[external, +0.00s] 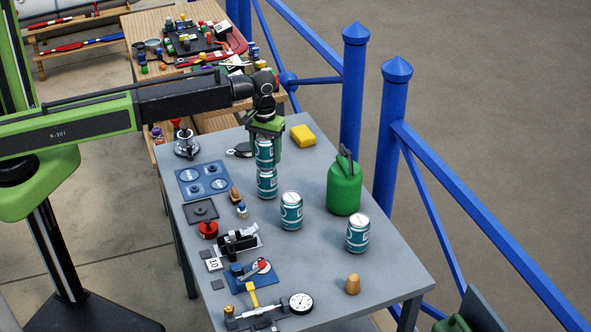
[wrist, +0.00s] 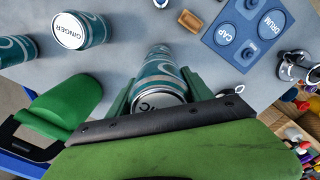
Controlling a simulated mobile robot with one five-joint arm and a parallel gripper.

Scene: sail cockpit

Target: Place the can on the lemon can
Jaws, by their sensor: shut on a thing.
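My gripper (external: 264,150) is shut on a teal and silver can (external: 264,153), which is upright; the wrist view shows its top between the fingers (wrist: 158,98). Directly under it stands another teal can (external: 267,184), also seen past the held one in the wrist view (wrist: 160,52). The two look in line and stacked; whether they touch I cannot tell. The lower can's label is not readable. A third can (external: 291,211) stands nearby, with GINGER on its top in the wrist view (wrist: 78,30). A fourth can (external: 358,233) stands farther right, its label unreadable.
A yellow block (external: 302,135) lies behind. A blue board (external: 203,181), a red knob piece (external: 208,229), a dial gauge (external: 301,303) and a wooden peg (external: 352,284) occupy the grey table (external: 320,262). Blue railings run along the right.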

